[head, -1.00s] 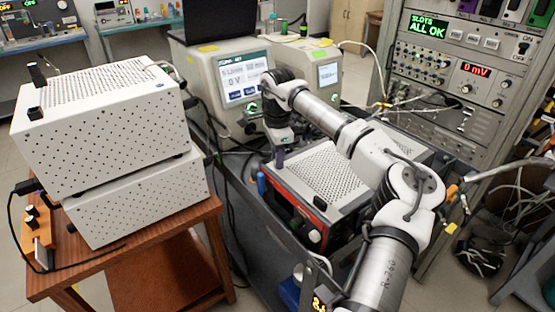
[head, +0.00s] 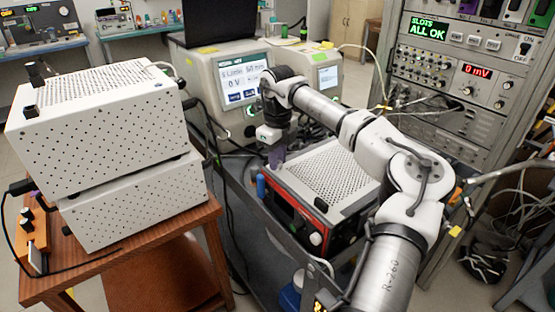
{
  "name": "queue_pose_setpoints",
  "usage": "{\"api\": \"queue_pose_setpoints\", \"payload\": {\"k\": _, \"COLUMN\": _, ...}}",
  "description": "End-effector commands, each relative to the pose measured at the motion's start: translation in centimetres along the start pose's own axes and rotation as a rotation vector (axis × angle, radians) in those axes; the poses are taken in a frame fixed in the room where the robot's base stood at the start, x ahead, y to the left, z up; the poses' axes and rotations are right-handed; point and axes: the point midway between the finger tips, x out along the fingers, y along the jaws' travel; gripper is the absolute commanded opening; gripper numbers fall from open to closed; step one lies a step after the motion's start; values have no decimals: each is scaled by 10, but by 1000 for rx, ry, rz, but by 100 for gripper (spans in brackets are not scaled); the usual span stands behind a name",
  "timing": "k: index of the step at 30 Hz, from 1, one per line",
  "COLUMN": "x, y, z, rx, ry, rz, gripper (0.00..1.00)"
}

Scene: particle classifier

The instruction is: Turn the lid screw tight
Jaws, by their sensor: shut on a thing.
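The instrument with a grey perforated lid (head: 335,180) and a red-edged front (head: 300,212) sits on the dark cart in the middle. My gripper (head: 277,163) points down at the lid's left corner. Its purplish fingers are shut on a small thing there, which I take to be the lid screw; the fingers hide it. A black knob-like piece (head: 321,205) stands at the lid's near edge, apart from my gripper. Whether the screw is tight does not show.
Two stacked white perforated boxes (head: 135,210) rest on a wooden table (head: 215,262) at left. A unit with a lit screen (head: 240,85) stands close behind my wrist. A rack (head: 450,110) stands at right.

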Motion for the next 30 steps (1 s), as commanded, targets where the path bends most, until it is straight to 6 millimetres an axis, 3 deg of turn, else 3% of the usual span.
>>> {"api": "queue_pose_setpoints", "payload": {"k": 18, "x": 1, "y": -1, "z": -1, "rx": 578, "ry": 1, "rz": -3, "gripper": 0}}
{"api": "queue_pose_setpoints", "payload": {"k": 30, "x": 0, "y": 0, "z": -1, "rx": 841, "ry": 1, "rz": -2, "gripper": 0}}
